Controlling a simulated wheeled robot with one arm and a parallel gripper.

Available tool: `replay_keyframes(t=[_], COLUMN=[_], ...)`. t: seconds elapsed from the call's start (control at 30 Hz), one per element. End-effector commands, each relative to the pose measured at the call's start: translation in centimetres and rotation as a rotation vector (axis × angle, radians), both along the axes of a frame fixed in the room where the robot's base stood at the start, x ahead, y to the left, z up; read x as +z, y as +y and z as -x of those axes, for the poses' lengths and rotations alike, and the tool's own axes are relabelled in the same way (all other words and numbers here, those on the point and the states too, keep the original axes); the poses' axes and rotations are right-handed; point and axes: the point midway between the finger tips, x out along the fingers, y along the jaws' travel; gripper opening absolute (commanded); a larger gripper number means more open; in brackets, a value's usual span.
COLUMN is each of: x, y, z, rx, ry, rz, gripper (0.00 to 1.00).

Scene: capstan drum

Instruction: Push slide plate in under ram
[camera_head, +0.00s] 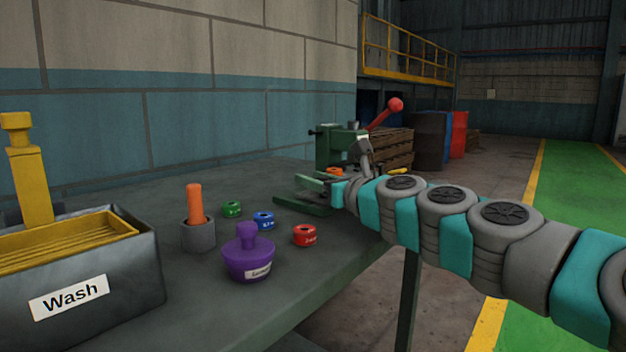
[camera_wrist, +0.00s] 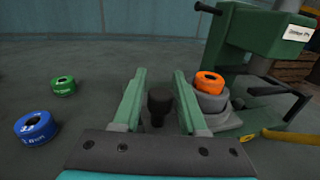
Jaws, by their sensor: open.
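The green press (camera_head: 338,146) stands at the far end of the bench, with a red-knobbed lever (camera_head: 395,104). In the wrist view its green head (camera_wrist: 262,30) overhangs at the upper right. An orange ring (camera_wrist: 209,82) sits on a grey round stack (camera_wrist: 211,102) just left of the press. My gripper (camera_wrist: 158,75) is open, its two green fingers pointing forward. A dark upright knob (camera_wrist: 159,100) stands between the fingers; contact cannot be told. The slide plate is not clearly distinguishable; whether the knob belongs to it cannot be told.
Green (camera_head: 232,209), blue (camera_head: 263,221) and red (camera_head: 304,236) rings, a purple weight (camera_head: 248,262) and an orange-handled tool in a grey cup (camera_head: 198,236) stand on the bench. A wash bin (camera_head: 130,285) is at left. A yellow tool (camera_wrist: 278,134) lies right of the fingers.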

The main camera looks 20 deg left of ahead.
Motion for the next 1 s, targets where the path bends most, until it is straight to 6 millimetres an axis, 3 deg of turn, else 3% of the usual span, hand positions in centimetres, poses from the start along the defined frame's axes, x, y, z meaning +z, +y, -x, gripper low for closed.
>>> replay_keyframes(t=[0.37, 0.73, 1.0], x=[0.03, 0.03, 0.04], y=[0.36, 0.34, 0.34], z=[-0.31, -0.31, -0.31], rx=[-0.001, -0.001, -0.001], ry=[-0.001, -0.001, -0.001], rz=[0.001, 0.001, 0.000], gripper=[0.40, 0.00, 0.00])
